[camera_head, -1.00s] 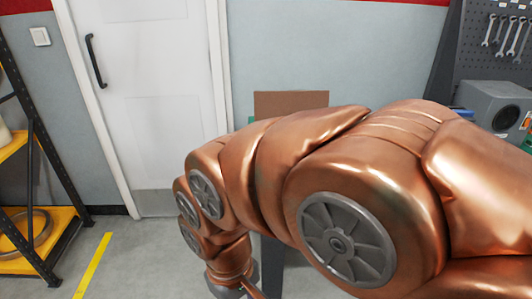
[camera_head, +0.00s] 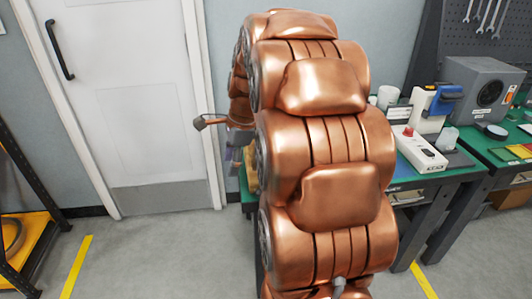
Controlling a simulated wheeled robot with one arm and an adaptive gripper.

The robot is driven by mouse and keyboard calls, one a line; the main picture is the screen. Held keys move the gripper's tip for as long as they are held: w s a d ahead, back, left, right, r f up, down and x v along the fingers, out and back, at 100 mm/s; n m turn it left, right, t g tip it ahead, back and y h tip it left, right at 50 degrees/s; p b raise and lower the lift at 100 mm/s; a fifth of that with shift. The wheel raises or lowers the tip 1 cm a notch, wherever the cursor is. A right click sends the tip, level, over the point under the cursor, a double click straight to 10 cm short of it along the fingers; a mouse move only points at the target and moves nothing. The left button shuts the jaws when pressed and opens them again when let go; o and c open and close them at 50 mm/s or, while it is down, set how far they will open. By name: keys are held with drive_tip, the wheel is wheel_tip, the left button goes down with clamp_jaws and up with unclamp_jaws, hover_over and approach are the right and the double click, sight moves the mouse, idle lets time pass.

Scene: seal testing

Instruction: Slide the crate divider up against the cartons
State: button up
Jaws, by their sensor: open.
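My copper arm fills the middle of the view and covers most of the work area. My gripper (camera_head: 234,157) hangs below the wrist at the arm's far left edge; only a small dark grey part of it shows, and it is open. A small tan-yellow patch (camera_head: 250,170) shows just right of it, above a green worktop; I cannot tell whether it is a carton or part of the crate. The crate divider cannot be made out, so its distance from the gripper and the cartons is hidden.
A white door (camera_head: 125,100) stands behind at left. The floor between door and yellow line (camera_head: 77,266) is clear.

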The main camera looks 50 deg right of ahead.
drive_tip(key=w+d+f+m+t+h+b, duration=0.1)
drive_tip(key=w+d+m+t, duration=0.1)
drive_tip(key=d+m, duration=1.25)
drive_tip(key=shift+w+d+f+n, duration=0.55)
drive_tip(key=shift+f+n, duration=0.1)
drive_tip(key=shift+f, duration=0.55)
drive_tip(key=shift+w+d+f+n, duration=0.55)
drive_tip(key=shift+f+n, duration=0.1)
drive_tip(key=shift+f, duration=0.6)
drive_tip(key=shift+w+d+f+n, duration=0.55)
drive_tip(key=shift+f+n, duration=0.1)
drive_tip(key=shift+f, duration=0.55)
clamp_jaws()
